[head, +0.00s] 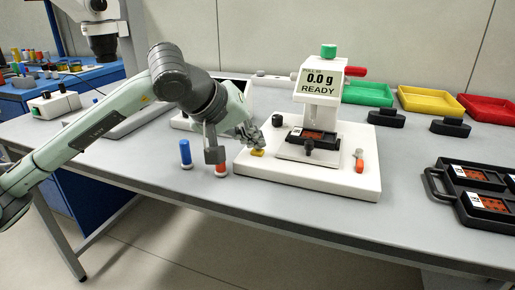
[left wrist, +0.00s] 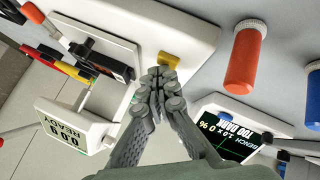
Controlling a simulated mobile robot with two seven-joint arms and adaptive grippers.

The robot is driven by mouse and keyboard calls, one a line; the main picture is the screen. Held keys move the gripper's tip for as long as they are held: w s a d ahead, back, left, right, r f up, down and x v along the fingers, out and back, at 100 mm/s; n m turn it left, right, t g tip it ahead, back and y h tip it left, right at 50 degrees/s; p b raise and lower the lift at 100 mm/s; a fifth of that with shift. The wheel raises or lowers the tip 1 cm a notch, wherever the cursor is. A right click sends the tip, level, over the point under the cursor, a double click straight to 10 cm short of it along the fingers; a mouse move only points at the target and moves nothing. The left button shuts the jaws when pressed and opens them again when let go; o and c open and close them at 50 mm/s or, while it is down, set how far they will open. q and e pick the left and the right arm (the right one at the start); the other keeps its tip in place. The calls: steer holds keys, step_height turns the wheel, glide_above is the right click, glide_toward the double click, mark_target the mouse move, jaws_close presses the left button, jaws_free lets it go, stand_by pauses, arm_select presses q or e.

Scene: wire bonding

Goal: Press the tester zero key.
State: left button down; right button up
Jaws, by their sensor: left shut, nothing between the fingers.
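The white tester (head: 325,165) stands on the bench, and its display (head: 320,82) reads 0.0 g READY. A yellow key (head: 257,152) is on the front left of its base; I take it for the zero key. My left gripper (head: 254,142) is shut and empty, its fingertips right at the yellow key. In the left wrist view the shut fingertips (left wrist: 161,82) overlap the near edge of the yellow key (left wrist: 169,60). I cannot tell whether they touch it. My right gripper is not in view.
A blue-capped bottle (head: 186,154) and an orange one (head: 221,168) stand left of the tester base. A dark part (head: 312,138) sits on the tester stage. Green (head: 368,94), yellow (head: 430,101) and red trays are behind. A black carrier (head: 450,190) is at right.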

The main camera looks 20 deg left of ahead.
mark_target(255, 151)
arm_select(q)
steer(key=shift+r+p, duration=0.3)
steer(key=shift+r, duration=0.5)
steer(key=shift+r+p, duration=1.45)
steer(key=shift+r, duration=1.05)
